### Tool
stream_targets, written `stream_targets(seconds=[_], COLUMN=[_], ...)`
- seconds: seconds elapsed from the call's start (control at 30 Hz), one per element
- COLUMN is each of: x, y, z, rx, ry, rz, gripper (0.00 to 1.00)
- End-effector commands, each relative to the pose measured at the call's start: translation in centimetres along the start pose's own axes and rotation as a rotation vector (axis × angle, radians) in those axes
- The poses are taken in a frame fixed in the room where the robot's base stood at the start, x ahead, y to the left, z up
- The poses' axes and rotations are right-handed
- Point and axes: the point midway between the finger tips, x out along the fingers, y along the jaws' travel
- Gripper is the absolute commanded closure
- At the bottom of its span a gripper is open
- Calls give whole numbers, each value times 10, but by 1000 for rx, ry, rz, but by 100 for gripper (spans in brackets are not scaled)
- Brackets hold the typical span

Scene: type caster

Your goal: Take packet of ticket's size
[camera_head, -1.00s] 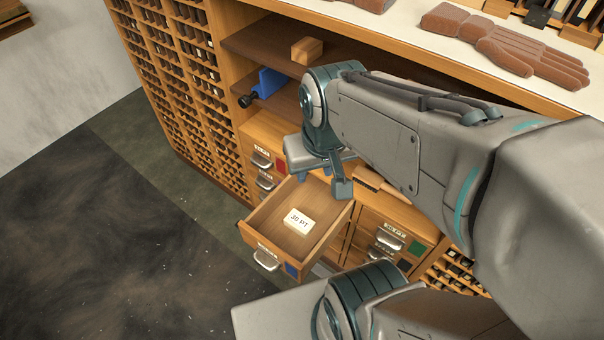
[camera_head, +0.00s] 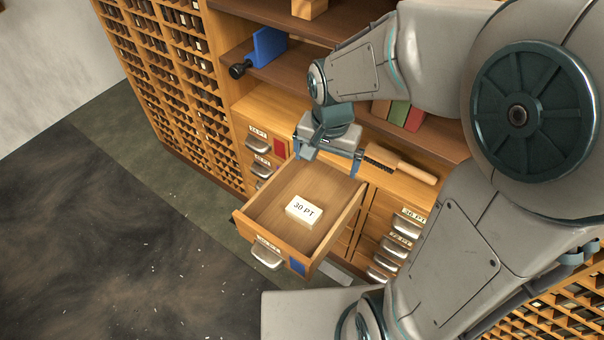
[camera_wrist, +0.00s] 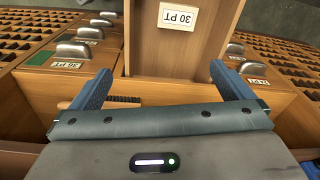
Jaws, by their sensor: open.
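The drawer front has a metal handle, a label that looks like "30 PT" and a blue square. My gripper (camera_head: 330,160) is above the back end of the drawer, apart from the packet. In the wrist view my gripper (camera_wrist: 165,80) has its two blue fingers spread wide with nothing between them.
A wooden-handled brush (camera_head: 400,163) lies on the cabinet ledge right of my gripper. Closed labelled drawers (camera_head: 395,240) flank the open one. A blue object (camera_head: 268,48) with a black knob sits on the shelf above.

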Motion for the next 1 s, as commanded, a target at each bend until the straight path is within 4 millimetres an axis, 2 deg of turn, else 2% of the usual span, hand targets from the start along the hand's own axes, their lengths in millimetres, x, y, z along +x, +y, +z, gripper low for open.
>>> stream_targets(seconds=[0.03,0.1,0.2,0.4,0.8,1.0], x=[39,65,93,120,190,203], y=[-11,-25,-40,-53,-51,-51], z=[1,1,2,4,10,11], rx=[34,87,147,208,215,214], ry=[-20,-37,-56,-72,-75,-73], rz=[10,18,29,39,41,39], gripper=[0,0,0,0,0,0])
